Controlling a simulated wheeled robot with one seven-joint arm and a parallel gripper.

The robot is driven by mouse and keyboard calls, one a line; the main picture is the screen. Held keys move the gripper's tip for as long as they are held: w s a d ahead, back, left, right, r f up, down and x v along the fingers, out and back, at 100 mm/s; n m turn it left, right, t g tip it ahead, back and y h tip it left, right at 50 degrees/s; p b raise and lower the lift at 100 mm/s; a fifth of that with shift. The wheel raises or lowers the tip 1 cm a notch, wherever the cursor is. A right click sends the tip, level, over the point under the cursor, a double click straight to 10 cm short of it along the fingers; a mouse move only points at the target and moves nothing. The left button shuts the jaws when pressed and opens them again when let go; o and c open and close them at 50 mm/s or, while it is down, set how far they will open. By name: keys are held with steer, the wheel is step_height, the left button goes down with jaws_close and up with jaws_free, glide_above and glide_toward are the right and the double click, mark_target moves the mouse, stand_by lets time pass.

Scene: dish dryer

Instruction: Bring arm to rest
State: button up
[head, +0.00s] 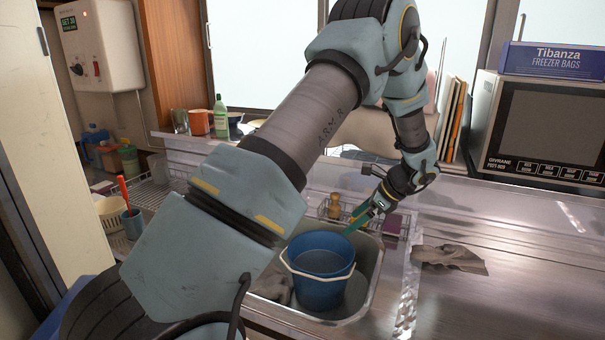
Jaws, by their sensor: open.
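My arm reaches from the lower left up over the counter and bends down at the right. My gripper (358,219) hangs above the back right rim of a blue bucket (318,283), its jaws open. The bucket stands upright in the sink (374,285), with a pale handle around its front. The fingertips are small in the picture. I see nothing held between them.
A grey cloth (450,258) lies on the counter right of the sink. A microwave (545,130) with a freezer bag box (555,60) on top stands at the right. A dish rack (150,195) is at the left. The front right counter is clear.

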steer(key=s+a+r+n+h, duration=0.2)
steer(key=s+a+r+n, duration=0.1)
steer(key=s+a+n, duration=0.2)
steer(key=s+a+r+n+g+h, duration=0.1)
steer(key=s+a+r+n+h, duration=0.1)
steer(key=s+a+n, duration=0.4)
steer(key=s+a+r+n+g+h, duration=0.1)
steer(key=s+a+r+n, duration=0.3)
steer(key=a+n, duration=0.7)
steer(key=s+a+h, duration=0.1)
steer(key=a, duration=0.4)
steer(key=shift+s+a+r+n+h, duration=0.2)
steer(key=shift+r+n+h, duration=0.1)
steer(key=shift+n, duration=0.1)
